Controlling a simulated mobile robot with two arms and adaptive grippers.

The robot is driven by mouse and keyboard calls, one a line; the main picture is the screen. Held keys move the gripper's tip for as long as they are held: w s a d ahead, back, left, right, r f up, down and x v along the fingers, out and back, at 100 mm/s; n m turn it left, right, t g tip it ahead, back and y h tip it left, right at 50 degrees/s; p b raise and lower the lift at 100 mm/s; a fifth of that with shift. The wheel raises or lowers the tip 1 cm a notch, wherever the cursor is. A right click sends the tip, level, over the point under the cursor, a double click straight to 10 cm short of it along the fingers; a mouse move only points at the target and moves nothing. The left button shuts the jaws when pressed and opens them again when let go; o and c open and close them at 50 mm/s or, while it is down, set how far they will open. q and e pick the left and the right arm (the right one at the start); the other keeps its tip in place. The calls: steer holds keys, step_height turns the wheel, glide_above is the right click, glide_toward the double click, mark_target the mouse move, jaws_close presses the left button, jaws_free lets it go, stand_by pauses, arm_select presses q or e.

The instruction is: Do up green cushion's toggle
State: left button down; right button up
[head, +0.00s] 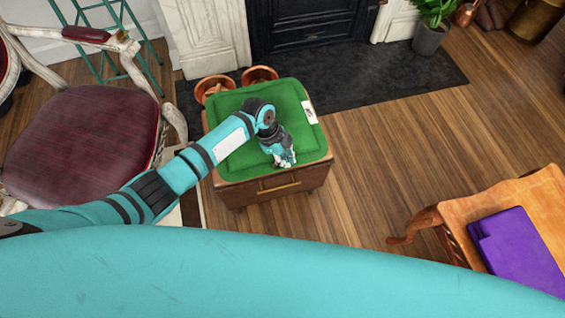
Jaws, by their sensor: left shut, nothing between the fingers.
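The green cushion (303,140) lies flat on a small wooden cabinet (272,187) with a drawer, in the middle of the head view. A white tag with a dark mark (309,112) shows at the cushion's right edge; I cannot tell if the dark mark is the toggle. My left arm reaches in from the left over the cushion. My left gripper (285,162) points down at the front part of the cushion, shut and empty, on or just above it. The arm and gripper hide the cushion's middle. My right gripper is not in view.
A red-seated armchair (82,140) stands at the left. Two copper pots (259,75) sit behind the cabinet, before the fireplace (310,25). A wooden table (470,212) with a purple cloth (518,250) is at the lower right. Open wooden floor lies between.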

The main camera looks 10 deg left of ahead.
arm_select(q)
steer(key=shift+n, duration=0.3)
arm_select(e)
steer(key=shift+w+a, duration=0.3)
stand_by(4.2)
arm_select(q)
steer(key=shift+a, duration=0.1)
steer(key=shift+s+a+p, duration=0.15)
steer(key=shift+s+p, duration=0.05)
steer(key=shift+p, duration=0.2)
steer(key=shift+s+a+p, duration=0.2)
steer(key=shift+s+p, duration=0.15)
steer(key=shift+s, duration=0.05)
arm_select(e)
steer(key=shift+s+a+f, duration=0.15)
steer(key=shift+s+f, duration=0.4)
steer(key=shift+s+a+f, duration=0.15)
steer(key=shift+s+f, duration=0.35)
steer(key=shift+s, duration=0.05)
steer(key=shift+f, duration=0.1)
